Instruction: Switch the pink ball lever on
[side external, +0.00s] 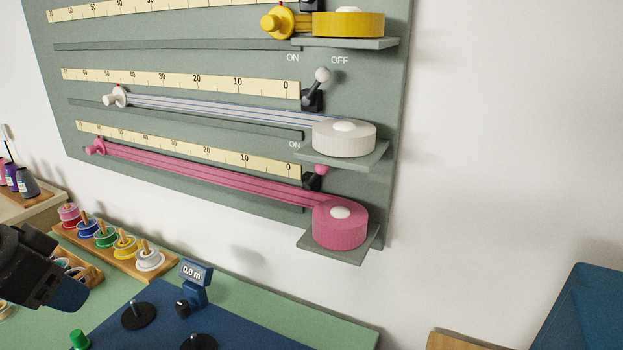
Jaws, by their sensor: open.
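The pink ball lever (322,169) is on the grey-green wall board, just above the pink ribbon roll (340,226) and below the white roll's shelf. Only its small pink ball and part of its black base show. It seems to lean right, away from the ON label (294,144); any OFF label there is hidden behind the white roll. My gripper (70,292) is at the lower left edge, dark and partly cut off. It is open and far from the lever, and I see nothing held in it.
A white ball lever (323,75) leans right above the white roll (344,138). A yellow roll (349,24) is higher. Shelves jut out under the rolls. Colored spools (125,244) and a small meter display (196,274) stand on the counter below.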

